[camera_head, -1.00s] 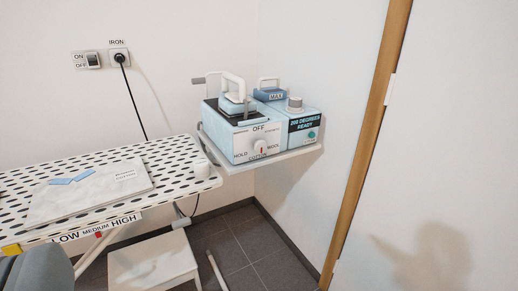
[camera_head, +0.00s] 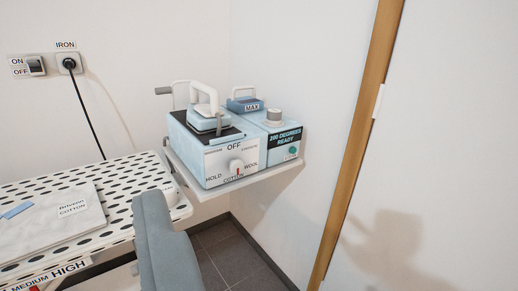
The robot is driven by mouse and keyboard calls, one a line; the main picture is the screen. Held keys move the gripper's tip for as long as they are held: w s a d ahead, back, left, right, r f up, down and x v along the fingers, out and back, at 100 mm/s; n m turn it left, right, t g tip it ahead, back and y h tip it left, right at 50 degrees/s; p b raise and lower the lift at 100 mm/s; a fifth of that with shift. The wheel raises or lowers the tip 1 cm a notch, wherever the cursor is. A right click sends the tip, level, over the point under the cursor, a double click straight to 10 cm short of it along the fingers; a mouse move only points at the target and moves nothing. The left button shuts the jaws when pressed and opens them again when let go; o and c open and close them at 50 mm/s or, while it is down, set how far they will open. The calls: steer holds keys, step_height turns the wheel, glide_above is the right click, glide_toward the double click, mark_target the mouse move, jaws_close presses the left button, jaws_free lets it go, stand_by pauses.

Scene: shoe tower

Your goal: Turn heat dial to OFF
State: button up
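The heat dial (camera_head: 235,166) is a round white knob on the front of the light blue ironing station (camera_head: 208,165). Its red mark points down toward the COTTON label. The OFF label (camera_head: 234,147) is printed above the dial; HOLD is to its left and WOOL to its right. An iron (camera_head: 205,115) with a white handle rests on top of the station. No gripper fingertips show.
The station stands on a pale shelf (camera_head: 240,188) at the end of the dotted ironing board (camera_head: 100,172). A blue box (camera_head: 290,140) reading 200 DEGREES READY adjoins it. A wall switch (camera_head: 36,66) and IRON plug (camera_head: 69,64) are at left. A wooden door frame (camera_head: 357,140) stands right.

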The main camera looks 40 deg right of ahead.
steer(key=w+d+f+h, duration=0.1)
steer(key=w+d+f, duration=0.3)
steer(key=w+d, duration=0.55)
steer(key=y, duration=0.4)
glide_toward(238, 168)
steer(key=shift+n, duration=0.4)
steer(key=w, duration=0.8)
steer(key=shift+w+a+f, duration=0.1)
steer(key=shift+c, duration=0.2)
steer(key=c, duration=0.9)
steer(key=shift+c, duration=0.2)
